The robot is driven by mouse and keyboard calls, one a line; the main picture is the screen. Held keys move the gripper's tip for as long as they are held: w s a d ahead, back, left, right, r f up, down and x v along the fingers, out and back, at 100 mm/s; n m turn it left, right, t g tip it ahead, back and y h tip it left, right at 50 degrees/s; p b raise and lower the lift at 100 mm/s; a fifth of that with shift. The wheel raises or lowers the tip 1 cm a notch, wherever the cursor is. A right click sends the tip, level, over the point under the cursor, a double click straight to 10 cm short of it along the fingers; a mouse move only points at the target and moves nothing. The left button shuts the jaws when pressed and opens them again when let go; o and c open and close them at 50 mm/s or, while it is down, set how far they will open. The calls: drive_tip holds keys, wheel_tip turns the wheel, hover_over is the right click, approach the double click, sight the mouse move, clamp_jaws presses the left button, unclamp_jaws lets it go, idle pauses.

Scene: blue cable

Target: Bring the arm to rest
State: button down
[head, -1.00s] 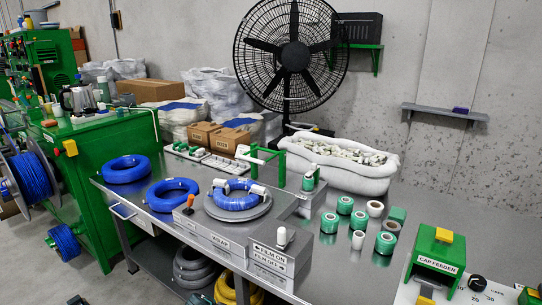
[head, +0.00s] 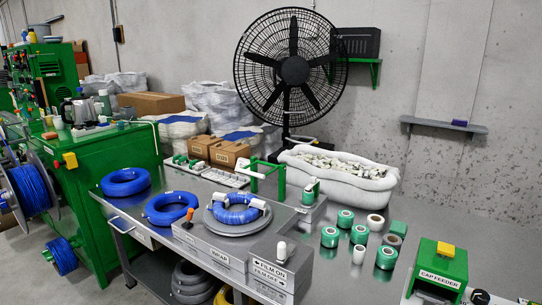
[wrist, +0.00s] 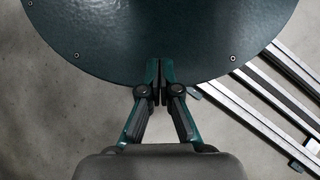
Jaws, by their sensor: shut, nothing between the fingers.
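My gripper (wrist: 160,78) shows in the wrist view with its two fingers closed together and nothing between them. Below or in front of its tips is a dark green rounded plate (wrist: 160,30) with small screws along its edge; I cannot tell whether the fingers touch it. My arm and gripper do not show in the head view. A blue cable coil with white wraps (head: 237,209) lies on the round grey plate (head: 225,230) of the wrapping station.
The steel bench (head: 345,280) carries two more blue coils (head: 170,207), several green film rolls (head: 345,218), a white bag-like bin (head: 340,177) and a green cap feeder (head: 440,268). A black fan (head: 294,70) stands behind. Metal rails (wrist: 265,105) lie over the concrete floor in the wrist view.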

wheel_tip(320, 180, up, 15)
drive_tip(key=d+t+p, duration=0.1)
drive_tip(key=p, duration=1.5)
drive_tip(key=shift+w+m+p, duration=0.3)
drive_tip(key=shift+w+p, duration=0.05)
drive_tip(key=shift+f, duration=0.1)
